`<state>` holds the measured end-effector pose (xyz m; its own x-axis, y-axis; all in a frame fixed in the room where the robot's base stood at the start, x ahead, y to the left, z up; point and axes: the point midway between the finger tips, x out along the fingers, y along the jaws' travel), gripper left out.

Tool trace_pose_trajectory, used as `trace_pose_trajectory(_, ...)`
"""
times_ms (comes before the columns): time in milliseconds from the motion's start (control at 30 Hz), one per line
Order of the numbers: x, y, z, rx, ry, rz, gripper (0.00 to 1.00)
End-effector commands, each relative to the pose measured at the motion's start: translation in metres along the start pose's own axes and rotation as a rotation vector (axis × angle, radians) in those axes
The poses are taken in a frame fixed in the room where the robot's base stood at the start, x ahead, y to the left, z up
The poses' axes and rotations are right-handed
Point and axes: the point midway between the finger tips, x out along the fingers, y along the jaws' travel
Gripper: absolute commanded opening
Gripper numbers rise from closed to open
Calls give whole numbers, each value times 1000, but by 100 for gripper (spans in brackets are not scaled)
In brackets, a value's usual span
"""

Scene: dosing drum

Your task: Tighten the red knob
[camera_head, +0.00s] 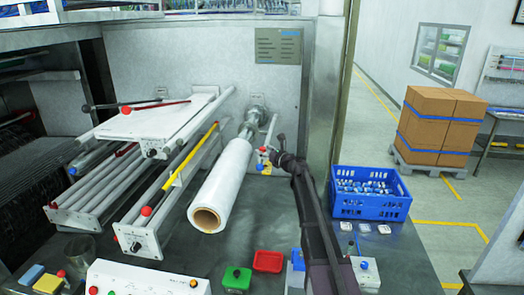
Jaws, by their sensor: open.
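My dark arm reaches up from the bottom, and my gripper (274,152) is at its far end, near the wall end of the white film roll (222,185). It is small in view, and its jaws are open. A small red knob (262,149) shows just left of the gripper, among small yellow and blue parts; I cannot tell whether they touch. Other red knobs are in view: one on the front end of the lower rail (146,211), and one on the upper white plate (126,110). I cannot tell which one the task names.
A blue crate (370,207) with small items stands right of my arm. A red tray (268,261), a green box (236,278) and a white control box (140,280) sit along the front. Stacked cartons (440,120) stand on the floor behind right.

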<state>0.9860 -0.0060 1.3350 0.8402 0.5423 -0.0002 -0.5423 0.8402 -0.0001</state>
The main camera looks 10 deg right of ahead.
Motion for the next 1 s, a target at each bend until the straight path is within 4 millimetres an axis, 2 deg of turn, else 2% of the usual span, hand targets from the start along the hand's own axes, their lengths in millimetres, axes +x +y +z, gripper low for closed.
trace_pose_trajectory(133,9,0,0,0,0,0,73)
trace_pose_trajectory(467,10,0,0,0,0,0,73)
trace_pose_trajectory(500,10,0,0,0,0,0,70)
trace_pose_trajectory(733,10,0,0,0,0,0,2)
trace_pose_trajectory(1000,10,1,0,0,0,-14,0)
